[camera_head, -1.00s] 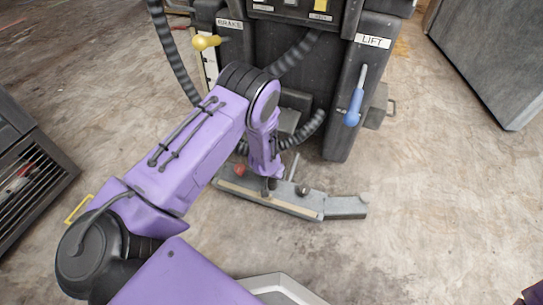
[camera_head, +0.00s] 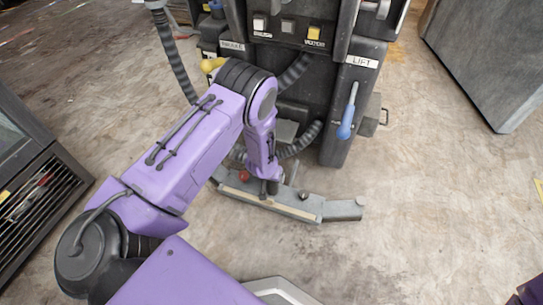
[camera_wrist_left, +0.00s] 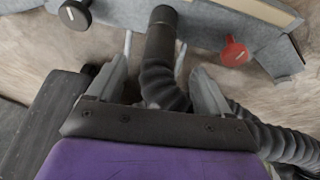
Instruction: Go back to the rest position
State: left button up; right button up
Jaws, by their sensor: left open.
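My left arm (camera_head: 190,150) comes in from the lower left in the head view and bends down at the elbow in front of a dark floor machine (camera_head: 335,110). Its gripper is hard to make out there. In the left wrist view my left gripper (camera_wrist_left: 163,85) is open, with its two grey fingers apart. A black ribbed hose (camera_wrist_left: 160,62) shows between and beyond the fingers; I cannot tell whether they touch it. No object is clearly held. My right gripper is not in view; only a purple bit shows at the bottom right corner of the head view.
The machine carries a blue lever (camera_head: 347,118) under a LIFT label, a yellow knob (camera_head: 212,65) and a grey floor bar (camera_head: 300,208) with a red knob (camera_wrist_left: 234,53). A dark slatted unit (camera_head: 35,185) stands left, a grey block (camera_head: 495,60) right. Floor (camera_head: 430,215) right of centre is clear.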

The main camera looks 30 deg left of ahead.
pick_arm(q)
jog(key=shift+w+r, duration=0.15)
jog(key=shift+w, duration=0.15)
jog(key=s+d+r+n+y, duration=0.1)
jog(key=s+r+n+y, duration=0.15)
jog(key=s, duration=2.65)
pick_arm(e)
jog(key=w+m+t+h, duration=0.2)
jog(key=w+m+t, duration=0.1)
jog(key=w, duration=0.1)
pick_arm(q)
notch_tip(320, 180, up, 34)
jog(key=s+g+p, duration=0.1)
jog(key=p, duration=3.3)
jog(key=shift+n+p, duration=0.35)
jog(key=shift+n, duration=0.1)
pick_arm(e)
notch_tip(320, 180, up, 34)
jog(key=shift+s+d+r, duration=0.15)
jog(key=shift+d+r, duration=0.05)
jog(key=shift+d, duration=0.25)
pick_arm(q)
jog(key=shift+d, duration=0.1)
